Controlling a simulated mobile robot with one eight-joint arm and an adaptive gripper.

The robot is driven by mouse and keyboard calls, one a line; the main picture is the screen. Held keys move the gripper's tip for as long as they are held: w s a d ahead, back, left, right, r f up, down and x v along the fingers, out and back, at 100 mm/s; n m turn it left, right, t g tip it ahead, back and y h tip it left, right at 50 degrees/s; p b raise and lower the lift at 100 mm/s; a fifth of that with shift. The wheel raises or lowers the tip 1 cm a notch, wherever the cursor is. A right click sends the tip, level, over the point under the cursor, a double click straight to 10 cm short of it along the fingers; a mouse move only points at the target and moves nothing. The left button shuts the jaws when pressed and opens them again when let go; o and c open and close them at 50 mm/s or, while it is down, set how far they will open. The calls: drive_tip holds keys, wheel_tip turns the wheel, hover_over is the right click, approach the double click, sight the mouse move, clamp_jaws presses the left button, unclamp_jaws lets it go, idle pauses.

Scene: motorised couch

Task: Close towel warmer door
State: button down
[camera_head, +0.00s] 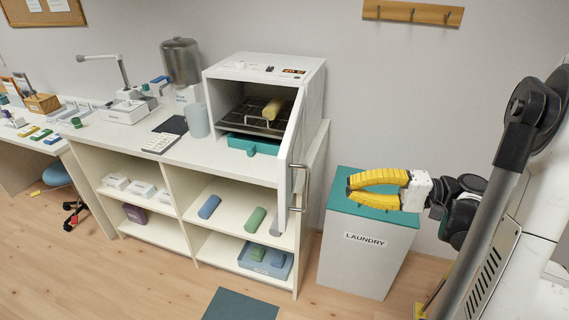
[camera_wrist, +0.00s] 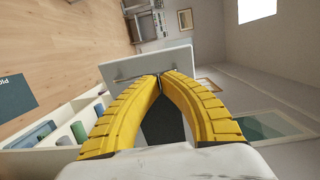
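The white towel warmer (camera_head: 265,72) stands on the right end of the counter with its front open. Its door (camera_head: 290,150) stands swung well out at the warmer's right front side, seen nearly edge-on. A metal handle (camera_head: 302,185) is on the door's right-hand face. In the wrist view, a pale panel that appears to be the door (camera_wrist: 165,62) lies beyond the fingertips, with its handle (camera_wrist: 119,77). My gripper (camera_head: 349,186) has yellow fingers with tips together and nothing seen between them. It is above the laundry bin, right of the door and apart from it.
The laundry bin (camera_head: 367,245) with a teal top stands below my gripper. A rolled towel (camera_head: 272,109) lies on the rack inside the warmer, above a teal tray (camera_head: 240,145). Shelves (camera_head: 180,225) hold rolled towels and boxes. Floor in front is mostly clear.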

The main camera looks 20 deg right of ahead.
sight(287, 180)
drive_tip(key=b+x, duration=0.1)
drive_tip(key=x, duration=0.4)
drive_tip(key=b+x, duration=0.2)
drive_tip(key=x, duration=0.4)
drive_tip(key=shift+a+r, duration=0.25)
drive_tip(key=shift+a, duration=0.1)
drive_tip(key=shift+x, duration=0.75)
drive_tip(key=shift+r, duration=0.15)
